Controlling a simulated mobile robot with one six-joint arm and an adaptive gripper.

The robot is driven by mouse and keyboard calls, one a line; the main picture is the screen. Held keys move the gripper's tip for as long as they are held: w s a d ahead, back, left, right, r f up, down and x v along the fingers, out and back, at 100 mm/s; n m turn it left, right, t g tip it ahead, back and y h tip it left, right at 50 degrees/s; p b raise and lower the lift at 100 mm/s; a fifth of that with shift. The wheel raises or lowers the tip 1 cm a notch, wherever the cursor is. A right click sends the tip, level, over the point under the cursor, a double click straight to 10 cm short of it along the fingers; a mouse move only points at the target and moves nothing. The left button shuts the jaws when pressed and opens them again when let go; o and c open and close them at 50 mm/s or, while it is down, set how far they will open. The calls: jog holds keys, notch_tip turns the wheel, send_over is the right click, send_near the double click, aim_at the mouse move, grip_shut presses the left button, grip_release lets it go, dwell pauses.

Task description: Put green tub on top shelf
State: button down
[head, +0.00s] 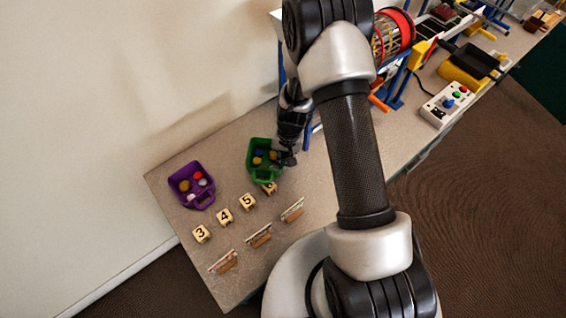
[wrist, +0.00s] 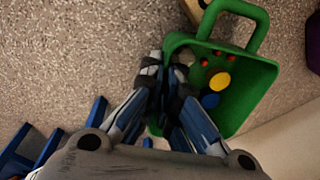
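The green tub (head: 251,147) is near the middle of the table in the head view, with small blue, yellow and other coloured pieces inside. In the wrist view the green tub (wrist: 240,112) lies at upper right, its loop handle pointing up. My gripper (head: 288,160) is at the tub's right side. In the wrist view my gripper (wrist: 166,78) has its fingers close together on either side of the tub's wall, shut on it. A blue-framed shelf unit (head: 282,68) stands behind my arm. Its top is mostly hidden.
A purple tub (head: 181,178) with coloured pieces stands at left. Several numbered blocks (head: 225,216) and small card holders (head: 259,237) lie in front. A red-rimmed drum (head: 396,33), yellow tools and a button box (head: 447,104) are at right. A wall borders the table's back.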

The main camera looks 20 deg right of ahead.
notch_tip(320, 180, down, 2)
jog(key=shift+r, duration=0.1)
jog(key=c, duration=2.3)
grip_release()
jog(key=shift+b, duration=0.3)
jog(key=o, duration=0.5)
